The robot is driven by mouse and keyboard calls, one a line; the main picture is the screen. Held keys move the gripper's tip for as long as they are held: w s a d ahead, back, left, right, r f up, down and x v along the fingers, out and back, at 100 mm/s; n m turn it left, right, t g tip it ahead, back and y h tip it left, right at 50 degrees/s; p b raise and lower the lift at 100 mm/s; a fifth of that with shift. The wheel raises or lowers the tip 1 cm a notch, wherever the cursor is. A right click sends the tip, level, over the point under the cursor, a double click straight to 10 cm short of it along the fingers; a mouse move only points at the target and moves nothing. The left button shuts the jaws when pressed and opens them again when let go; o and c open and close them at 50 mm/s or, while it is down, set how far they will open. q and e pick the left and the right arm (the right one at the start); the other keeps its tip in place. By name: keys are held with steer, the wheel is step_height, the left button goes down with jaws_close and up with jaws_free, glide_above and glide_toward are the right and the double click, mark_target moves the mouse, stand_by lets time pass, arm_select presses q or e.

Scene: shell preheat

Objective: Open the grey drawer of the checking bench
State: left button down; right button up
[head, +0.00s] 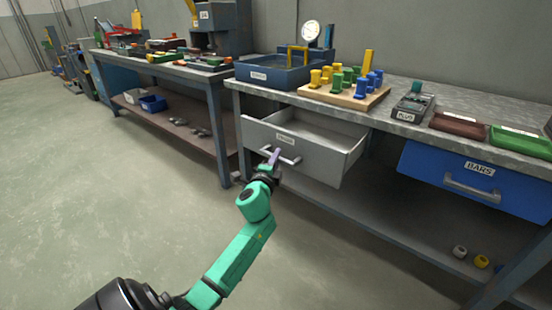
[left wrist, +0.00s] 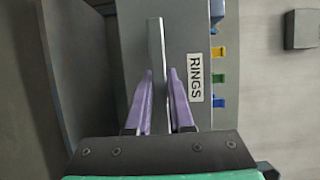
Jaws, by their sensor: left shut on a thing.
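The grey drawer (head: 318,138) of the checking bench (head: 400,115) stands pulled out, and its empty-looking inside shows in the head view. Its front carries a label and a bar handle (head: 290,159). My left gripper (head: 273,157) is at that handle, shut on it. In the left wrist view the purple fingers of my left gripper (left wrist: 168,105) lie on both sides of the handle bar (left wrist: 156,60). The drawer front (left wrist: 185,40) there bears the label RINGS. My right gripper is in neither view.
A blue drawer (head: 475,180) labelled BARS is closed on the right. The bench top holds a blue tray (head: 275,75), a wooden peg board (head: 345,95) and red and green trays. Another bench (head: 165,72) stands at left. Floor in front is clear.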

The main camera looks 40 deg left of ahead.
arm_select(q)
steer(key=shift+s, duration=0.3)
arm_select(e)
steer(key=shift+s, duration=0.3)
arm_select(q)
steer(key=c, duration=0.8)
jaws_free()
steer(key=shift+s+d, duration=0.1)
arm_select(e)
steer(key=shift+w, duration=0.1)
arm_select(q)
steer(key=v, duration=1.4)
steer(key=shift+s+p, duration=0.15)
steer(key=shift+p, duration=0.3)
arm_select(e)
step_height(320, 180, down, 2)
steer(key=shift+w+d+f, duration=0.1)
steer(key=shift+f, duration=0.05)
